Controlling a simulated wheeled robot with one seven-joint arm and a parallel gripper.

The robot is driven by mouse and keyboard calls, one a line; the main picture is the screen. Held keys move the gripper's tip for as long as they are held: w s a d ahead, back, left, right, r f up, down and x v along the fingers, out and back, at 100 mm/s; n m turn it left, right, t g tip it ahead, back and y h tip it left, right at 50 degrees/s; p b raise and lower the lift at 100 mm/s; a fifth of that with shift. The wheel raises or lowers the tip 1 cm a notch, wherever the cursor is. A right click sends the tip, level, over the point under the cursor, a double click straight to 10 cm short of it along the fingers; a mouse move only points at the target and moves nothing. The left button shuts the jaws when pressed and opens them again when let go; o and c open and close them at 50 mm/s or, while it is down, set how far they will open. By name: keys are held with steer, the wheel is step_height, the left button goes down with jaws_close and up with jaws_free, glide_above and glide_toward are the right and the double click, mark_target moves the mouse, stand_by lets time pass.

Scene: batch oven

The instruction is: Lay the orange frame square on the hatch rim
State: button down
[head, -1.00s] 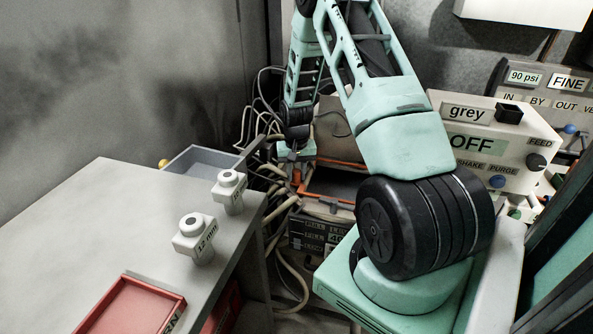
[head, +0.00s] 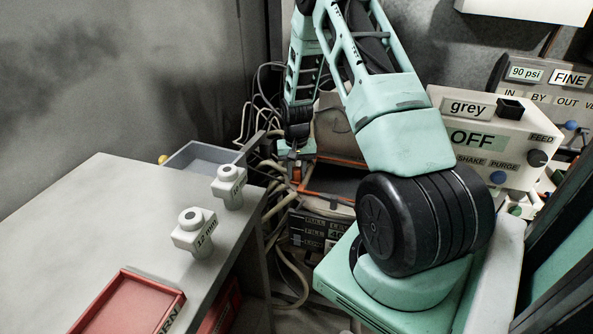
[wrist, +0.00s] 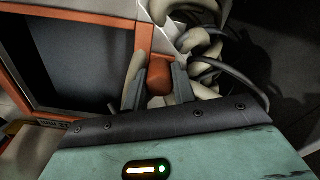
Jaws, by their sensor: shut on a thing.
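The orange frame (wrist: 86,21) shows in the wrist view as a square border around a dark opening; its near side is hidden by my gripper. My gripper (wrist: 159,82) is shut on an orange grip block at the frame's right side. In the head view the frame (head: 326,197) lies low behind my arm, which hides its right part, and my gripper (head: 296,170) is at its left edge. A pale surface, seemingly the hatch rim (wrist: 75,8), shows beyond the frame's far side. I cannot tell whether the frame touches the rim or lies square on it.
Loose pale hoses (head: 278,205) crowd the left of the hatch. A grey table (head: 100,225) at left bears two white blocks (head: 193,232) and a red tray (head: 125,305). A grey open bin (head: 205,157) stands behind it. A control box (head: 490,145) stands at right.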

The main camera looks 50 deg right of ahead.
steer(key=shift+f, duration=0.15)
steer(key=c, duration=1.1)
jaws_free()
steer(key=shift+o, duration=0.2)
step_height(320, 180, up, 17)
steer(key=p, duration=0.1)
steer(key=shift+r, duration=0.2)
